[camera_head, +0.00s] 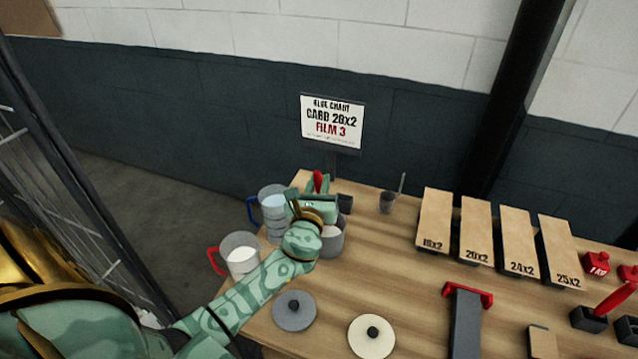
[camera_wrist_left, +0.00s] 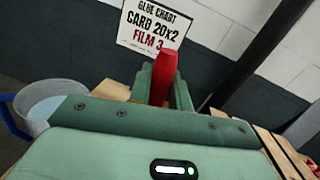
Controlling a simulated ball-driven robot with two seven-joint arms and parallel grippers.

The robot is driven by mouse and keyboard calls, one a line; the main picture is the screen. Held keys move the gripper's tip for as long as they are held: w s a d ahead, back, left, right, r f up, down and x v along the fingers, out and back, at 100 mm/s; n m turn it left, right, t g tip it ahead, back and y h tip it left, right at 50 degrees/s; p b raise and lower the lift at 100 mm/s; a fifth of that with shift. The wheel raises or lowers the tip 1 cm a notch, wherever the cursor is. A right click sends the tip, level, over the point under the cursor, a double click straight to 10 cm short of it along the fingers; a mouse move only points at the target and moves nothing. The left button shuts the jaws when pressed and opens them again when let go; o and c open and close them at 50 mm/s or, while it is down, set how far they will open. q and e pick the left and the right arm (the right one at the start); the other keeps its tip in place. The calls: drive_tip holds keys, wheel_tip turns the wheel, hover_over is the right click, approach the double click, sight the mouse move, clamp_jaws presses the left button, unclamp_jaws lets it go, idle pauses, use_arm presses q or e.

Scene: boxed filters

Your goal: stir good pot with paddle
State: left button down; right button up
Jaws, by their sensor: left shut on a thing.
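My left gripper (camera_head: 318,194) is shut on the red handle of the paddle (camera_head: 318,180). The handle stands upright between the fingers in the left wrist view (camera_wrist_left: 163,78). The paddle's lower end is hidden by my gripper and wrist. A grey pot (camera_head: 337,240) with pale contents sits on the table just under my left wrist, which covers much of it. I cannot tell whether the paddle's end is inside it. My right gripper is not in view.
A blue-handled jug (camera_head: 272,212) and a red-handled jug (camera_head: 241,258) stand left of the pot. A grey lid (camera_head: 294,311) and a cream lid (camera_head: 372,337) lie in front. A cup with a stick (camera_head: 387,203) and several labelled boxes (camera_head: 435,220) stand right.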

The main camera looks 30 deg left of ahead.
use_arm(q)
drive_tip(key=shift+r, duration=0.1)
wheel_tip(320, 180, up, 6)
drive_tip(key=p, duration=0.6)
idle(0.4)
